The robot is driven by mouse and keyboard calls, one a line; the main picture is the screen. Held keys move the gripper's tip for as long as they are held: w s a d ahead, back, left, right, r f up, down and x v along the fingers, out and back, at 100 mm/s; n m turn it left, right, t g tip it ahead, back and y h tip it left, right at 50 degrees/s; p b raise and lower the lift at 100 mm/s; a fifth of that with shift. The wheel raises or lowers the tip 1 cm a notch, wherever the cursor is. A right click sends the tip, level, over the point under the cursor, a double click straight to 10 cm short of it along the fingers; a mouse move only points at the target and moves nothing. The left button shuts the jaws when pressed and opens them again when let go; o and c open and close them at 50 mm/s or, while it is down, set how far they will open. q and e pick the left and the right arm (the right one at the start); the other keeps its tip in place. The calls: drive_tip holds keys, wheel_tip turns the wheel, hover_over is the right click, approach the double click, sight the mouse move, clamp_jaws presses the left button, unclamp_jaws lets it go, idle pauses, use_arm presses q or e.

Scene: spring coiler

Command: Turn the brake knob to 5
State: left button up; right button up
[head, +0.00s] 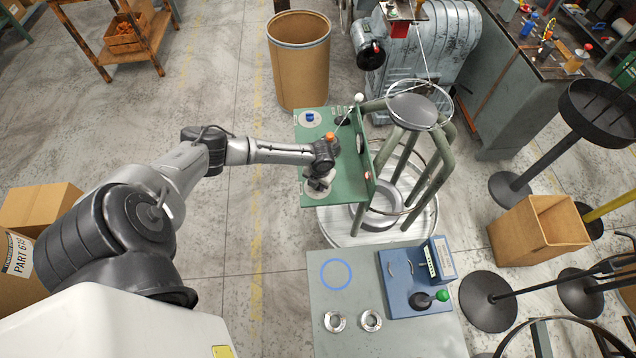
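A green control panel (312,148) stands in the middle of the head view. Near its far left corner is a pale round dial with a blue knob (310,117). A second pale dial plate (322,198) lies near the panel's front edge. My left gripper (317,186) points down over this second dial and hides any knob there. I cannot tell which dial is the brake knob, nor read the dial numbers. The gripper's fingers are too small and dark to show whether they are open or shut, or touching anything. My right gripper is out of view.
An orange knob (330,136) sits on the panel beside my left wrist. A green tubular stand (437,160) rises just right of the panel. A grey table (385,335) with a blue fixture (404,299) and metal rings is in front. Floor left of the panel is clear.

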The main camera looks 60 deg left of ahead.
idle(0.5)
use_arm(q)
drive_tip(key=o, duration=0.9)
drive_tip(key=shift+r, duration=0.1)
drive_tip(key=shift+r, duration=0.25)
drive_tip(key=r, duration=1.3)
drive_tip(key=shift+w+d, duration=0.2)
drive_tip(key=shift+d, duration=0.15)
